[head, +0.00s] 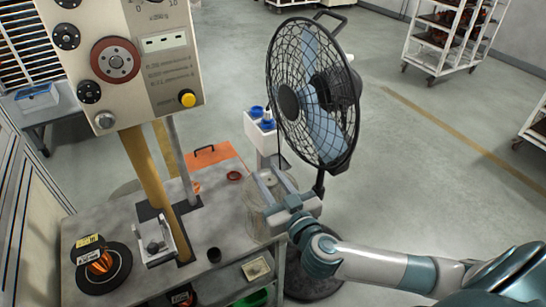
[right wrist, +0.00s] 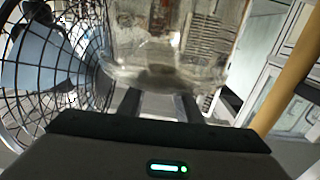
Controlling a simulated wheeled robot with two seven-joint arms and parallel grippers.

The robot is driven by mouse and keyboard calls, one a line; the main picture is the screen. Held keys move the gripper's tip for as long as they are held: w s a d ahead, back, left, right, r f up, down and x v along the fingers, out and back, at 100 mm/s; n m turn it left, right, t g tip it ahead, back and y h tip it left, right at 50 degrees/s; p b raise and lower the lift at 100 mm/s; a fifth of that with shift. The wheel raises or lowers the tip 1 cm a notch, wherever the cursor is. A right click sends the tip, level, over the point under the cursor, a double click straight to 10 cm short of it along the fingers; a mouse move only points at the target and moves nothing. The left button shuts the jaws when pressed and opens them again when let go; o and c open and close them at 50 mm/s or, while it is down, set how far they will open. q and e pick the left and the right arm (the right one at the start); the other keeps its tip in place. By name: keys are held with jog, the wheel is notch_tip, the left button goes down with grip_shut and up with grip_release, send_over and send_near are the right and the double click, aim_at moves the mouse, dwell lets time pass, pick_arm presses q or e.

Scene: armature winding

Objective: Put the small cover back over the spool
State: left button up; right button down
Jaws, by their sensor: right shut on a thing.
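My right gripper (head: 268,178) is shut on a clear, see-through cover (head: 254,220) at the right edge of the worktable. The cover also shows in the right wrist view (right wrist: 165,50), straight ahead of the fingers. Its outline is faint in the head view, so I cannot tell whether it touches the table. A spool with copper-coloured wire (head: 100,264) lies on a black round base at the table's front left, with yellow and white labels by it. It is uncovered and well left of my gripper. My left gripper is not in view.
A black fan (head: 315,95) stands just behind my right gripper. A yellow post (head: 150,165) and a metal bracket (head: 155,240) rise between cover and spool, under a control panel (head: 125,60).

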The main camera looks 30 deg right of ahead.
jog(key=s+a, duration=0.4)
jog(key=s, duration=0.5)
jog(key=shift+s+b, duration=0.4)
jog(key=shift+b, duration=0.05)
